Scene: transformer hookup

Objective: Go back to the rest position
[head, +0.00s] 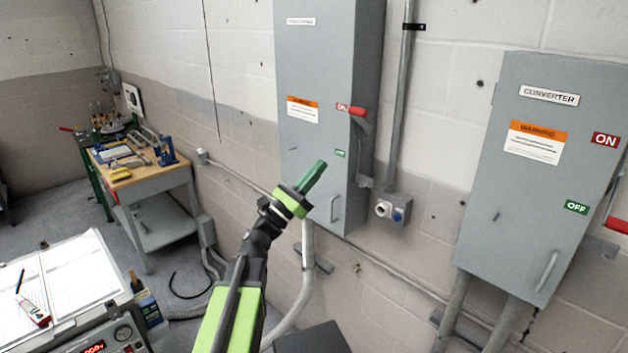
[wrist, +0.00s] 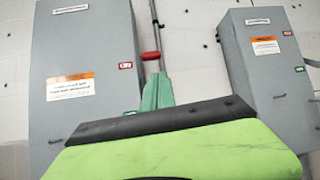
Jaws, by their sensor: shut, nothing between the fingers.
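My gripper (head: 313,177) is at the end of my green and black arm, in the middle of the head view. Its green fingers are shut with nothing between them. It points up and to the right, in front of the lower part of a tall grey cabinet (head: 310,60). I cannot tell how far it is from the cabinet. The gripper's green fingers also show in the wrist view (wrist: 157,93), with the cabinet (wrist: 85,40) behind to the left. The cabinet's red-handled lever (head: 357,111) is up beside the ON label.
A grey converter box (head: 530,200) hangs at the right, with a red lever handle (head: 616,226) below its OFF label. A conduit (head: 402,100) and small socket box (head: 393,209) sit between. A workbench (head: 150,185) stands back left; a panel with papers (head: 60,285) is front left.

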